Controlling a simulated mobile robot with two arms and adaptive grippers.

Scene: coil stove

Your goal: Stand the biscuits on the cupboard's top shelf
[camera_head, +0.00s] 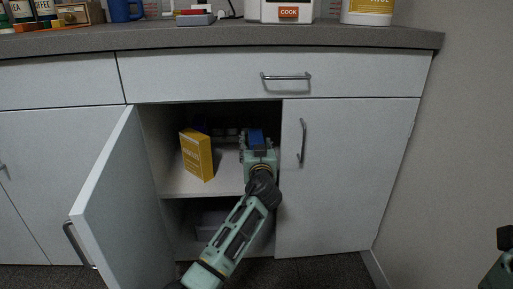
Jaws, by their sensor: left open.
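The biscuits, a yellow box (196,155), stand upright and slightly turned on the cupboard's top shelf (183,184), left of my gripper. My left gripper (257,138) is inside the cupboard opening, to the right of the box and apart from it. It is open, with nothing visible held between its fingers. My left arm hides part of the shelf's right side. The cupboard door (125,205) on the left stands open. Only a small part of my right arm shows at the lower right edge, and its gripper's fingers cannot be made out.
The right door (347,175) is closed, with a vertical handle. A drawer (275,76) above is shut. The countertop (240,36) holds a blue mug (122,10), a wooden box and other items at the back. A dark object (212,220) lies on the lower shelf.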

